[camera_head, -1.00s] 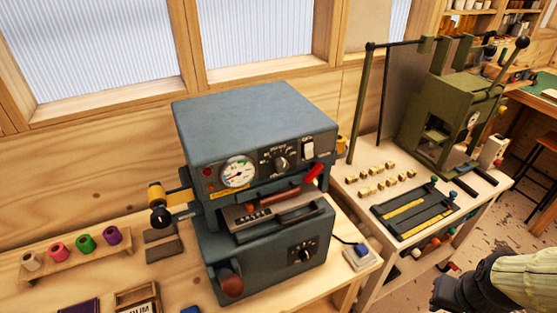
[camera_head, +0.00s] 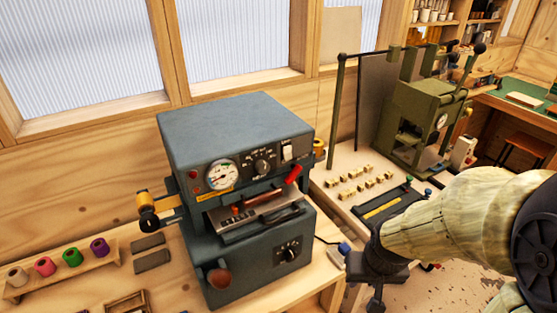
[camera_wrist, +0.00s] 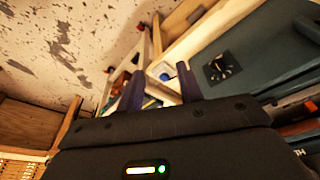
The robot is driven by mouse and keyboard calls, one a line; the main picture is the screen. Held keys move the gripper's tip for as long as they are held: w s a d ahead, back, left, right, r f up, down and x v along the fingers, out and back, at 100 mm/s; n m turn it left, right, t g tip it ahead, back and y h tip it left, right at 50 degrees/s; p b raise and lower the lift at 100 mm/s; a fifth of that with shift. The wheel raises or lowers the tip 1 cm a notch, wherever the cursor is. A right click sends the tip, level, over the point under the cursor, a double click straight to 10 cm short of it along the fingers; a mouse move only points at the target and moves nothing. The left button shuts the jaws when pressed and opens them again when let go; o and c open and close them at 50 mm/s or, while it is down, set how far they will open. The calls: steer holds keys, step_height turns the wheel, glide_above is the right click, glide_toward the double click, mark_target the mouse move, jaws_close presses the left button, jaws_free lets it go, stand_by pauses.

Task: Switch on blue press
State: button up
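The blue press (camera_head: 235,140) is a boxy blue-grey machine on the wooden bench. Its upper front panel carries a round gauge (camera_head: 222,174), a black knob (camera_head: 264,167) and a white rocker switch (camera_head: 290,153); the switch position is too small to tell. A red-tipped lever (camera_head: 293,175) sits below the switch. My gripper (camera_head: 362,278) is to the right of the press, low near the bench's right end, apart from the press. In the wrist view, the two fingers of my gripper (camera_wrist: 160,87) are spread with nothing between them. The press's lower dial (camera_wrist: 221,67) shows to their right.
A small box with a blue button (camera_head: 345,249) lies on the bench right of the press. A green press (camera_head: 420,115) stands on the right-hand table with several small blocks (camera_head: 365,182). Foil rolls (camera_head: 72,257) stand on a rack at left.

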steer(key=shift+o, duration=0.2)
steer(key=shift+o, duration=0.6)
steer(key=w+r+n+t+p, duration=0.2)
steer(key=w+r+t+p, duration=0.25)
steer(key=w+r, duration=0.45)
steer(key=w+a+r+n+t+y+p, duration=0.3)
steer(key=w+a+r+n+t+y, duration=0.1)
steer(key=a+r+y, duration=0.3)
step_height(320, 180, up, 3)
steer(key=shift+a+f+n+y, duration=0.15)
steer(key=shift+a+n+y, duration=0.15)
steer(key=shift+a+n, duration=0.15)
steer(key=shift+w+a, duration=0.1)
